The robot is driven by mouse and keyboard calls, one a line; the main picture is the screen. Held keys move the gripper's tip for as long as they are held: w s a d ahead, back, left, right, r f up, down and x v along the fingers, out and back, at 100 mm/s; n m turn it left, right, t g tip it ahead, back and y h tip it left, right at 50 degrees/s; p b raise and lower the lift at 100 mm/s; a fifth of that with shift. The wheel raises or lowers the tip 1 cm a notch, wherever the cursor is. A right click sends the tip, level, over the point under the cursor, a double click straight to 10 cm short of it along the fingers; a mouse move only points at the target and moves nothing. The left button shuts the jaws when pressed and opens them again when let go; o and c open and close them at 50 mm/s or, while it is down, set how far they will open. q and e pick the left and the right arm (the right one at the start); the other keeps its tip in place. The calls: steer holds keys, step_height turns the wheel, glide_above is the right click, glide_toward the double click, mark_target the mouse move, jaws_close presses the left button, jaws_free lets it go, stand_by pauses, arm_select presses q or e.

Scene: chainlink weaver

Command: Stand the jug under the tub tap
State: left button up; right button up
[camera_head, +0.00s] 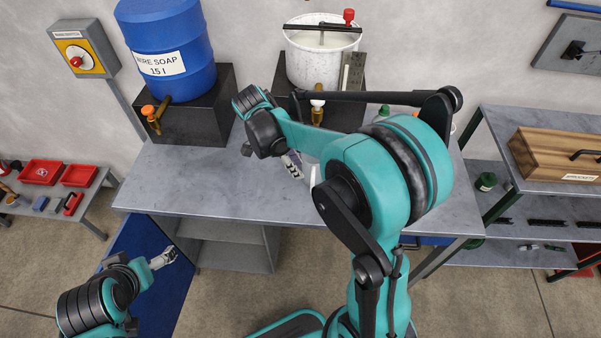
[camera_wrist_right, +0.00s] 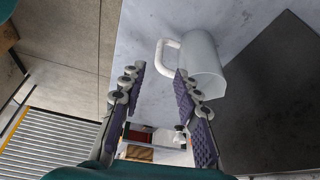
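The white tub (camera_head: 322,45) stands on a black stand (camera_head: 345,116) at the back of the table, with its brass tap (camera_head: 317,108) at the front. The white jug (camera_wrist_right: 204,66) shows in the right wrist view, its handle (camera_wrist_right: 166,54) turned toward my gripper. In the head view my right arm mostly hides it. My right gripper (camera_wrist_right: 160,72) is open, its fingertips just short of the handle and apart from each other. My left gripper (camera_head: 163,258) is low at the left, below the table; its finger gap is too small to judge.
A blue soap barrel (camera_head: 165,45) with its own tap (camera_head: 152,116) stands on another black stand at the left. The grey table (camera_head: 190,180) is clear at left front. A side shelf with a wooden box (camera_head: 555,153) is at the right.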

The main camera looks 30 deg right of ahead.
steer(key=s+a+r+n+t+y, duration=0.2)
steer(key=s+n, duration=0.4)
steer(key=n, duration=0.5)
steer(key=s+a+r+n+t+y, duration=0.2)
steer(key=s+n+t, duration=0.4)
steer(key=n, duration=0.5)
steer(key=shift+s+a+r+t, duration=0.25)
steer(key=shift+a+r+t, duration=0.25)
steer(key=shift+a, duration=0.65)
steer(key=shift+f, duration=0.1)
